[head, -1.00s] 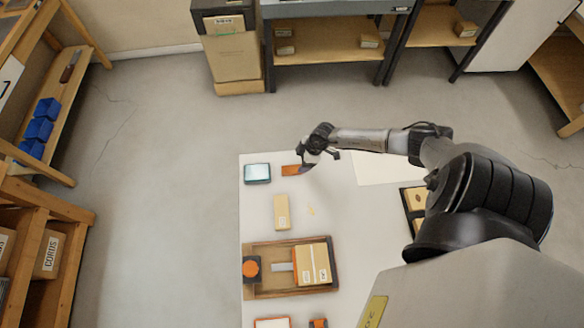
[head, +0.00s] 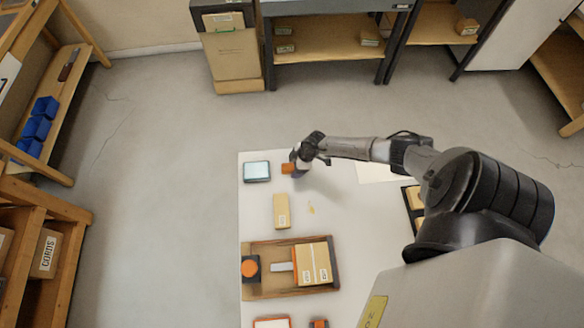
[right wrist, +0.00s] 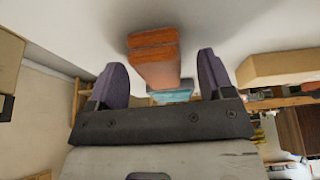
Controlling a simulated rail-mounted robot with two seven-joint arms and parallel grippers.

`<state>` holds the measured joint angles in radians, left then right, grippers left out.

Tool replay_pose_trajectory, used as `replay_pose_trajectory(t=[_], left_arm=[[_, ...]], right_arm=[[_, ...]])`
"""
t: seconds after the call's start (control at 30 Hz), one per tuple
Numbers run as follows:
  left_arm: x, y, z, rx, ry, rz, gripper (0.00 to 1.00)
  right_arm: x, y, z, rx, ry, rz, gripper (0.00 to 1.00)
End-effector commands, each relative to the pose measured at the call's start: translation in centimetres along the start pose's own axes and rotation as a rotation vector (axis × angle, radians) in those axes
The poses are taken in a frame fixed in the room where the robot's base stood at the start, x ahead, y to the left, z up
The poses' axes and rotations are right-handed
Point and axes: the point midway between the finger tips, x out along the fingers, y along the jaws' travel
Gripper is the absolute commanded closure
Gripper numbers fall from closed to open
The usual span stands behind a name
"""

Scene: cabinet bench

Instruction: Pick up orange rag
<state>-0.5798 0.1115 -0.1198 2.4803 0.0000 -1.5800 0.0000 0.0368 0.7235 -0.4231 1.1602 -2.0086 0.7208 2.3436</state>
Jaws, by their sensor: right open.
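The orange rag (head: 287,169) is a small folded orange block on the white table, near its far edge, partly hidden by my right gripper in the head view. In the right wrist view the orange rag (right wrist: 154,56) appears between the two finger tips and slightly beyond them. My right gripper (head: 298,169) is at the right end of the rag. In the right wrist view my right gripper (right wrist: 168,72) is open, with purple-grey fingers on either side of the rag's line; contact cannot be told. My left gripper is not in view.
A dark-framed, light-blue-topped item (head: 257,171) lies just left of the rag. A cardboard box (head: 281,211) lies nearer. A wooden tray (head: 291,292) holds boxes and an orange-topped item.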

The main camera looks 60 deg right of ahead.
Motion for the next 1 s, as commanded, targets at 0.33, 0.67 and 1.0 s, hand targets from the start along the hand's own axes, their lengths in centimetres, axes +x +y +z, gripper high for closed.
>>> replay_pose_trajectory(t=[0.33,0.67,1.0], left_arm=[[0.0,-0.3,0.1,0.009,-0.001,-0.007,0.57],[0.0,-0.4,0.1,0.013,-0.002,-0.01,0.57],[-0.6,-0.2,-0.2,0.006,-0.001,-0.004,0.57]], right_arm=[[0.0,0.0,0.0,0.0,0.0,0.0,0.57],[0.0,0.0,0.0,0.0,0.0,0.0,0.79],[-1.3,0.0,-0.5,0.0,0.0,-0.001,0.79]])
